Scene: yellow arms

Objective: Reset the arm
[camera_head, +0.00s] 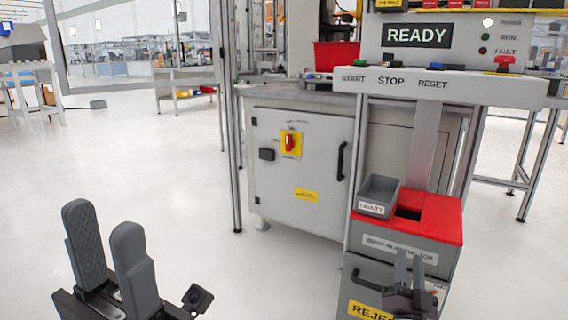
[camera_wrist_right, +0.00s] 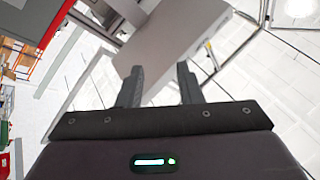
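My left gripper (camera_head: 103,222) is at the lower left of the head view, fingers up and apart, with nothing between them. My right gripper (camera_head: 409,256) is at the lower right, in front of the grey box with the red top. In the right wrist view the right gripper (camera_wrist_right: 160,68) has its two fingers apart and empty. The control panel (camera_head: 450,88) at the upper right has START, STOP and RESET labels, a green button (camera_head: 354,63) and a blue button (camera_head: 437,66). Its display (camera_head: 417,36) reads READY. Both grippers are well below the panel and apart from it.
A grey cabinet (camera_head: 325,150) with a red and yellow switch (camera_head: 290,142) stands left of the panel. A small grey bin (camera_head: 378,192) sits on the red-topped box (camera_head: 435,215). A metal post (camera_head: 229,120) stands left of the cabinet.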

